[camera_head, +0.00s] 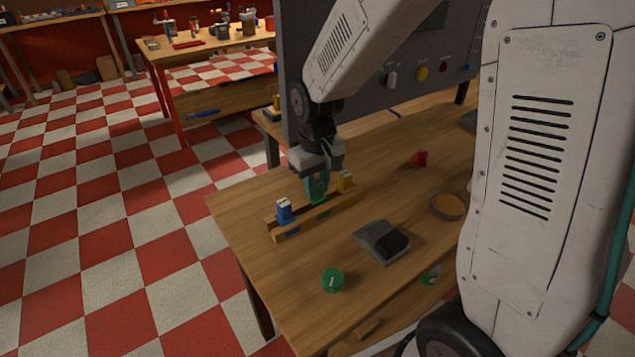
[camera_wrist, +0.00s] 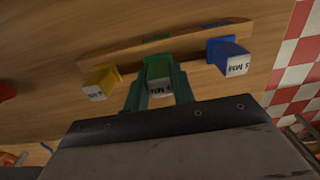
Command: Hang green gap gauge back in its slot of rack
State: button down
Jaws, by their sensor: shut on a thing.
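The wooden rack (camera_head: 290,230) stands near the left edge of the workbench. It holds a blue gauge (camera_head: 284,211) at its left end and a yellow gauge (camera_head: 346,182) at its right end. My gripper (camera_head: 316,186) is shut on the green gap gauge (camera_wrist: 159,73), over the middle of the rack between the other two. In the wrist view the blue gauge (camera_wrist: 229,56) and yellow gauge (camera_wrist: 101,82) flank it, with the rack (camera_wrist: 150,45) alongside. The lower end of the green gauge is hidden, so I cannot tell how far it sits in the slot.
On the bench lie a green knob-like piece (camera_head: 332,280), a grey block with a dark top (camera_head: 382,242), a round wooden dish (camera_head: 447,207) and a red piece (camera_head: 419,159). A grey panel (camera_head: 400,75) rises behind.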

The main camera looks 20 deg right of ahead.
jog(key=shift+f, duration=0.7)
dwell(0.4)
dwell(0.3)
jog(key=c, duration=1.1)
grip_release()
notch_tip(320, 180, up, 8)
jog(key=shift+f, duration=0.1)
jog(key=s+d+r+m, duration=0.1)
jog(key=s+r, duration=0.3)
jog(key=s, duration=0.8)
jog(key=s+d+r+m+t, duration=0.1)
jog(key=s+r, duration=0.4)
jog(key=s, duration=0.7)
jog(key=shift+d+r, duration=0.2)
jog(key=shift+d, duration=0.45)
